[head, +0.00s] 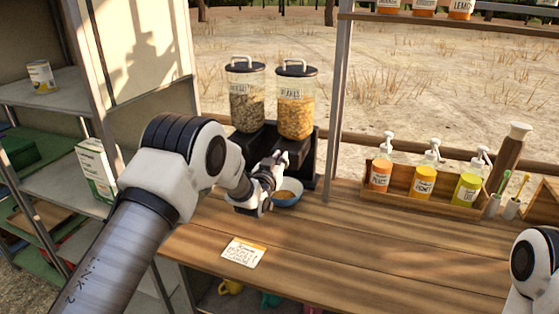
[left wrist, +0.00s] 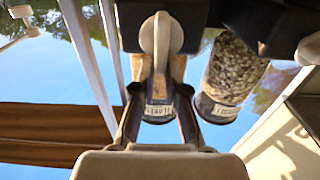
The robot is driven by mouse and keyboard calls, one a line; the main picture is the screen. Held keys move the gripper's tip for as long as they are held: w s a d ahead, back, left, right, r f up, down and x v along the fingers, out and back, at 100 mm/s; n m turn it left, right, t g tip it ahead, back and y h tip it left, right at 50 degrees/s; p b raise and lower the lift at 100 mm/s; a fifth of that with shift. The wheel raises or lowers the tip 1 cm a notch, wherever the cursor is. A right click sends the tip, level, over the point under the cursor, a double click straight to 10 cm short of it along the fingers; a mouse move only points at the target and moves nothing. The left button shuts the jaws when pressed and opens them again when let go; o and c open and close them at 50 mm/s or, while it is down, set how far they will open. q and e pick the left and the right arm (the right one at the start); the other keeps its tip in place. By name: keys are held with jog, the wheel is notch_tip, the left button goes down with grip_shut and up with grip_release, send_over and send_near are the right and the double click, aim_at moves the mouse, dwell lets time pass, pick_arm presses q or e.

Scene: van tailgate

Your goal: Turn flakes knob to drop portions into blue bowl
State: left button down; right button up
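The flakes dispenser (head: 295,103) is a clear canister with a dark lid and orange-brown flakes, on a black stand at the back of the counter. Its pale knob (left wrist: 160,40) shows in the left wrist view. In the head view my left gripper (head: 282,160) is above the blue bowl (head: 288,203). The bowl stands below the dispenser with some brownish content, its left side partly hidden by my wrist. My right gripper is out of view.
A darker-filled dispenser (head: 246,97) stands left of the flakes; it also shows in the left wrist view (left wrist: 230,70). A wooden crate (head: 415,190) with pump bottles stands right. A card (head: 243,252) lies in front. The counter's middle front is clear.

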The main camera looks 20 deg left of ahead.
aim_at(289, 162)
pick_arm(q)
jog(key=shift+s+f, duration=0.1)
jog(key=shift+f, duration=0.4)
jog(key=m+b, duration=0.2)
jog(key=m, duration=0.1)
jog(key=d+f+m+b, duration=0.1)
jog(key=m+b, duration=0.2)
jog(key=d+m+b, duration=0.1)
jog(key=m+b, duration=0.1)
jog(key=shift+f+m, duration=0.25)
jog(key=shift+m, duration=0.15)
jog(key=m+b, duration=0.1)
jog(key=m, duration=0.1)
jog(key=m+b, duration=0.1)
jog(key=m, duration=0.1)
jog(key=f+m+b, duration=0.1)
jog(key=m+b, duration=0.1)
jog(key=shift+d, duration=0.35)
jog(key=shift+m+b, duration=0.65)
jog(key=shift+m, duration=0.55)
jog(key=shift+r+m, duration=0.1)
jog(key=shift+m, duration=0.2)
jog(key=shift+r, duration=0.1)
jog(key=shift+r, duration=0.1)
